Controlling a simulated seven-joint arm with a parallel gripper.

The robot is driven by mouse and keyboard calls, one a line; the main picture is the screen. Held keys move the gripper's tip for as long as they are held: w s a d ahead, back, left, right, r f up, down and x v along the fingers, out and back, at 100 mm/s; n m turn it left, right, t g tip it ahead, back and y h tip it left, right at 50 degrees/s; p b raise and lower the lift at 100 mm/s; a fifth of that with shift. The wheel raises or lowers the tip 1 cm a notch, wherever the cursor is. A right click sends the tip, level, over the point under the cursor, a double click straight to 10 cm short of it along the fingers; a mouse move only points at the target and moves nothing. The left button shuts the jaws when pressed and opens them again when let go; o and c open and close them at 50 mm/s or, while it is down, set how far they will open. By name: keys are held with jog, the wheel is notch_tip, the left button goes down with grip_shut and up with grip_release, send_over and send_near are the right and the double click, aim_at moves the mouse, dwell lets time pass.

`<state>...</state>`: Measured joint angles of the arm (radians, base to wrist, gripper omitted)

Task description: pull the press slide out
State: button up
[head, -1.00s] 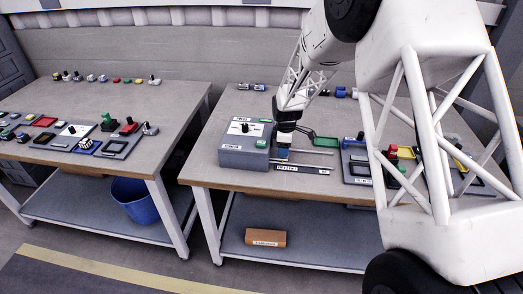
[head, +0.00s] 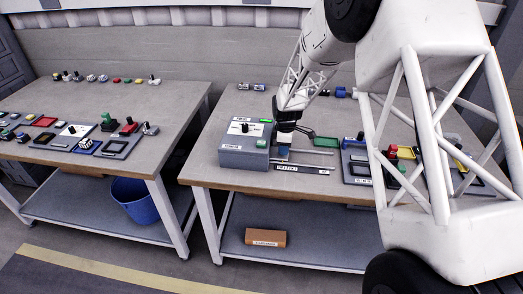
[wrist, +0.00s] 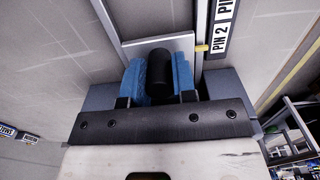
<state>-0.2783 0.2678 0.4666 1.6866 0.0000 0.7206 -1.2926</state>
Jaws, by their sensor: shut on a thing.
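The press is a grey box (head: 240,150) with a black knob and a green button on top, at the left of the right-hand table. Thin rails (head: 312,166) run to the right from it. My gripper (head: 284,154) is low beside the box's right side. In the wrist view, the blue fingers of my gripper (wrist: 159,82) are shut on an upright black knob (wrist: 160,72). The knob stands before a light grey plate (wrist: 182,44), apparently the press slide, lying between the rails. In the head view the gripper hides the knob and most of the slide.
A label strip (head: 303,169) lies along the table's front edge by the rails. A green tray (head: 326,142) and a panel with coloured parts (head: 357,166) are to the right. My arm covers the table's right part. An orange-brown box (head: 265,237) is on the lower shelf.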

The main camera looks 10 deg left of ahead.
jog(key=shift+d, duration=8.15)
jog(key=o, duration=1)
jog(key=shift+r, duration=0.1)
notch_tip(320, 180, up, 7)
